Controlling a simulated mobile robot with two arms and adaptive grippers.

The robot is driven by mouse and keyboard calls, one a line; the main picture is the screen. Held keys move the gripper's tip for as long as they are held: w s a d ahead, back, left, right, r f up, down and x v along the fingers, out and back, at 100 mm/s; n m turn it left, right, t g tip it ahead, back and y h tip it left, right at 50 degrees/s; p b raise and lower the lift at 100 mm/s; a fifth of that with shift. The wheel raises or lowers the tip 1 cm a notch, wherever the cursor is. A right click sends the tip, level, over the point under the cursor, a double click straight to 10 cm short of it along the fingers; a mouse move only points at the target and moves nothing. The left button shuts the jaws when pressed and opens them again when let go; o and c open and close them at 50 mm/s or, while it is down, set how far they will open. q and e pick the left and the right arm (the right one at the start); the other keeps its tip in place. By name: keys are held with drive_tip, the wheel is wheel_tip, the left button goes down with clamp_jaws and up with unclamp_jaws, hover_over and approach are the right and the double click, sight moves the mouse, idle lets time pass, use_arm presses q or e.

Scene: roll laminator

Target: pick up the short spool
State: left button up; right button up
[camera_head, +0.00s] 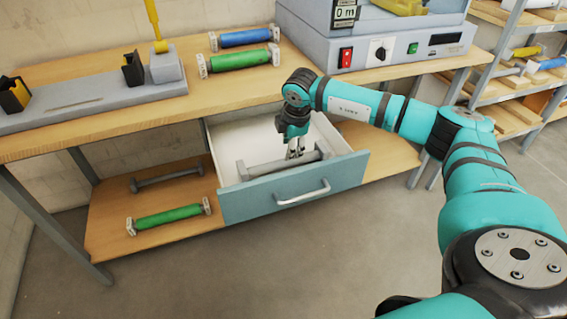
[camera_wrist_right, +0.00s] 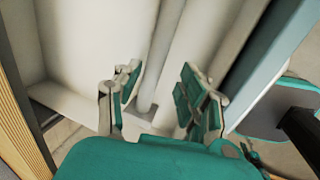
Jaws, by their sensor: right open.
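A bare grey spool (camera_head: 265,168) with wider ends lies in the open drawer (camera_head: 293,188), close behind its front panel. A similar bare grey spool (camera_head: 170,178) lies on the lower shelf; I cannot tell for sure which is the short one. My right gripper (camera_head: 295,153) points down into the drawer over the spool there, near its right half. In the right wrist view, the open fingers of my right gripper (camera_wrist_right: 158,98) stand on either side of the pale spool shaft (camera_wrist_right: 163,50). Contact with it cannot be told. My left gripper is out of view.
A green roll (camera_head: 168,216) lies on the lower shelf. On the bench (camera_head: 120,119) are another green roll (camera_head: 238,60), a blue roll (camera_head: 245,37) and a grey stand (camera_head: 100,100). The laminator (camera_head: 395,45) stands at the back right. The drawer walls surround my right gripper.

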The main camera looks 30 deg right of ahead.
sight(284, 161)
drive_tip(key=x, duration=0.4)
drive_tip(key=shift+w+a+f, duration=0.1)
drive_tip(key=shift+f, duration=0.15)
drive_tip(key=x, duration=0.5)
drive_tip(key=shift+w+a+f, duration=0.1)
drive_tip(key=shift+w+a, duration=0.2)
clamp_jaws()
